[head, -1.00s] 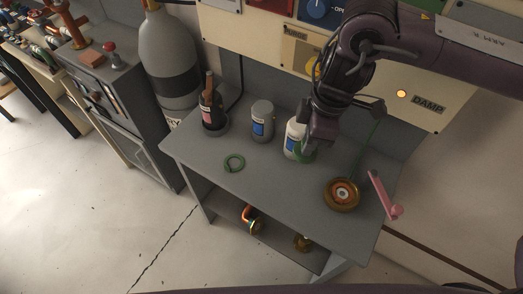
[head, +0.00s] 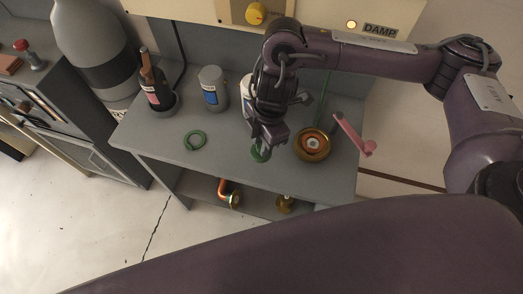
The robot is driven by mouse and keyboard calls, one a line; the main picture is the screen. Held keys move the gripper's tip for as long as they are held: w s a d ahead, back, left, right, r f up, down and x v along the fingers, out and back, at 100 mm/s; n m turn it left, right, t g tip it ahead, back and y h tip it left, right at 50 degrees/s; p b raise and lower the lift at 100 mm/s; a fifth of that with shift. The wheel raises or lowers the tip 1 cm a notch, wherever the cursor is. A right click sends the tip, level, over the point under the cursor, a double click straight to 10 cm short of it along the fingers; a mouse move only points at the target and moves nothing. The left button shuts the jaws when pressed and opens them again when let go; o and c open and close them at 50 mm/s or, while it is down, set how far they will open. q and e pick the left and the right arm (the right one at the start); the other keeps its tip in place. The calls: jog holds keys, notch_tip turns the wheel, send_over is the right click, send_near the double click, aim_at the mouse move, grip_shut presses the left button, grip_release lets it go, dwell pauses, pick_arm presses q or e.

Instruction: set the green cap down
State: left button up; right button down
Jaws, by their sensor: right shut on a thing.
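The green cap (head: 260,155) shows just below the fingers of my right gripper (head: 262,143), near the front edge of the grey table (head: 163,151). My right gripper is shut on the cap, and the fingers hide part of it. I cannot tell whether the cap touches the tabletop. My left gripper is not in view.
A dark bottle (head: 155,88), a grey canister (head: 213,88) and a partly hidden white bottle (head: 246,90) stand behind. A brass wheel (head: 313,146) and pink lever (head: 355,136) are at right. Brass fittings (head: 285,204) sit on the lower shelf.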

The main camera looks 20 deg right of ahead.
notch_tip(320, 180, down, 4)
jog(key=shift+r+b, duration=0.1)
jog(key=shift+b, duration=0.35)
jog(key=shift+f, duration=0.5)
jog(key=shift+f, duration=0.2)
jog(key=c, duration=1.2)
grip_release()
jog(key=shift+c, duration=0.2)
jog(key=shift+r, duration=0.15)
jog(key=shift+r, duration=0.3)
notch_tip(320, 180, up, 11)
jog(key=d+p, duration=0.1)
jog(key=shift+w+d+r+p, duration=0.15)
jog(key=shift+d+r+p, duration=0.05)
jog(key=shift+d+p, duration=0.2)
